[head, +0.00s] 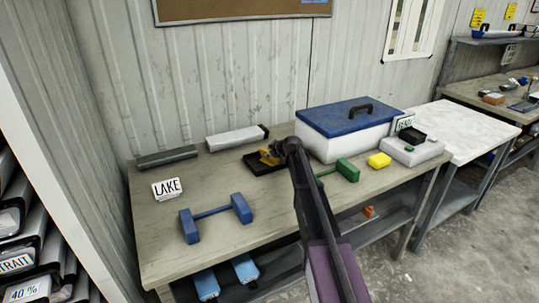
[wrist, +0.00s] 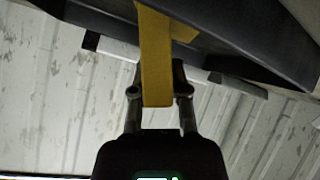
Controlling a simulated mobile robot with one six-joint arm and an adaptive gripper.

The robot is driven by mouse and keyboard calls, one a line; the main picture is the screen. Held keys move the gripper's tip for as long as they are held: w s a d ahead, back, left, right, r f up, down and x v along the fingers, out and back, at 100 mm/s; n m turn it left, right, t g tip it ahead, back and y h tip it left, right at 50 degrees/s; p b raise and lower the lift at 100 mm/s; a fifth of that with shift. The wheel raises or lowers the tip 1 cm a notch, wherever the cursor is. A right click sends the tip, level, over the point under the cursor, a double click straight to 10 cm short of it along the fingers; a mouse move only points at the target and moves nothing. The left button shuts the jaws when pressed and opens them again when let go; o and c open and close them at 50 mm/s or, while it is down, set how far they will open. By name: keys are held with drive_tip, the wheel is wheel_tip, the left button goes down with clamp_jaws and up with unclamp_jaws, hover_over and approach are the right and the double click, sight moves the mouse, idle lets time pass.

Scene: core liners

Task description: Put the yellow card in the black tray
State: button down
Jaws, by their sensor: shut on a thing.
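The yellow card (wrist: 157,60) is between the fingers of my gripper (wrist: 158,93) in the wrist view, and the gripper is shut on it. In the head view the yellow card (head: 269,156) shows as a small yellow patch at the end of my arm, over the black tray (head: 255,170). The tray lies flat on the workbench, and my arm hides its right part. A dark surface fills the top of the wrist view, behind the card. I cannot tell whether the card touches the tray.
On the workbench (head: 165,240) are a blue-lidded white box (head: 330,147), a green dumbbell-shaped piece (head: 347,170), a yellow block (head: 379,160), a blue dumbbell-shaped piece (head: 190,228), a LAKE card (head: 167,188), and two long boxes at the back. The front middle of the bench is clear.

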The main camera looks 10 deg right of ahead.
drive_tip(key=shift+f, duration=0.2)
drive_tip(key=c, duration=0.6)
unclamp_jaws()
drive_tip(key=shift+r, duration=0.1)
drive_tip(key=shift+r, duration=0.15)
drive_tip(key=shift+s+r, duration=0.15)
drive_tip(key=shift+s, duration=0.05)
drive_tip(key=p+v, duration=0.7)
drive_tip(key=v, duration=0.4)
drive_tip(key=shift+s+d, duration=0.2)
